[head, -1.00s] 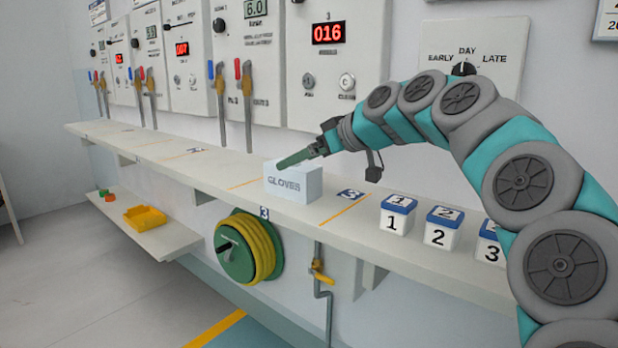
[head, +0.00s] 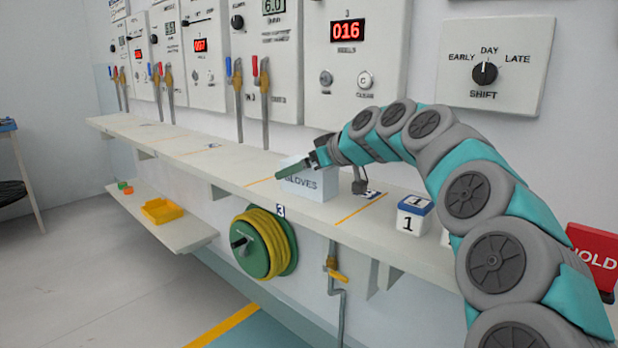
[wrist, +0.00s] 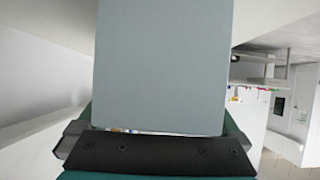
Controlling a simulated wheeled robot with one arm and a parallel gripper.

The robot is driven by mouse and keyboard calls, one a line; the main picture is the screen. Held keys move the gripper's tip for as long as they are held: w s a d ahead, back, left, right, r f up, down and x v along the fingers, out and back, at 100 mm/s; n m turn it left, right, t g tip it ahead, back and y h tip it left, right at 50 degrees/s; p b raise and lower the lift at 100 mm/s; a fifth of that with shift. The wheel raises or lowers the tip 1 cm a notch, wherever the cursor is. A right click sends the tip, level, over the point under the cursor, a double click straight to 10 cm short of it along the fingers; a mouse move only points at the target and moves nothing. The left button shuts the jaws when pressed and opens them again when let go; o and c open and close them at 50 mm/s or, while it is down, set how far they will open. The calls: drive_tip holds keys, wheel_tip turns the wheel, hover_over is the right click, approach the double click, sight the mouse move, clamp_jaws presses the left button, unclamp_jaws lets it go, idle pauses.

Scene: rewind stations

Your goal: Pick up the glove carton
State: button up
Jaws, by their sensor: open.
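The glove carton (head: 312,188), a pale blue-grey box marked GLOVES, stands upright on the long wall shelf. My gripper (head: 284,174) is at the carton's top in the head view, with one green finger seen across its upper left part. In the wrist view a plain blue-grey face, likely the carton (wrist: 163,65), fills the middle, between the two sides of my open gripper (wrist: 158,122). The fingertips are hidden there, and I cannot tell whether the fingers touch the carton.
The shelf (head: 222,165) has free room left of the carton. A numbered block (head: 413,214) stands to its right, with others behind my arm. Panels with levers (head: 265,105) rise behind. A green reel with yellow hose (head: 265,243) and a yellow tray (head: 165,211) are below.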

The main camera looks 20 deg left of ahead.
drive_tip(key=c, duration=1.5)
drive_tip(key=shift+r, duration=0.1)
